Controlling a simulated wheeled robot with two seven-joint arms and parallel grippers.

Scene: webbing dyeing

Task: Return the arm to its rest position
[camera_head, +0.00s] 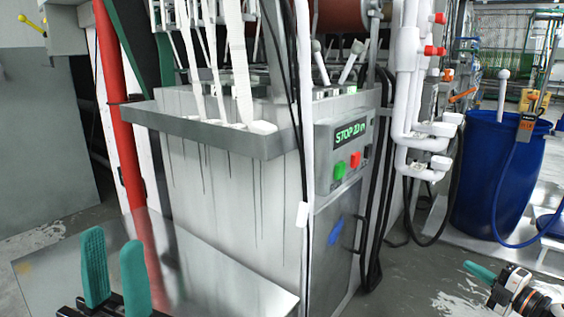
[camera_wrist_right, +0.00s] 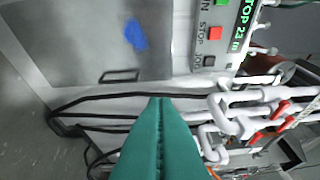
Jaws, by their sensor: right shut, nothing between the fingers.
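My left gripper (camera_head: 114,262) is at the lower left of the head view. Its two teal fingers stand upright and apart, with nothing between them. My right gripper (camera_head: 479,269) is at the lower right of the head view, with its arm coming in from the right edge. Its teal fingers point left, toward the machine, and are clear of it. In the right wrist view the teal fingers (camera_wrist_right: 158,120) are pressed together and empty, in front of the cabinet and black cables.
The grey machine (camera_head: 235,205) has a control box (camera_head: 341,150) with green and red buttons and a lit display. White pipes (camera_head: 405,95) with red valve handles and black cables hang at its right. A blue barrel (camera_head: 497,170) stands further right. Floor (camera_head: 410,280) is open before the right gripper.

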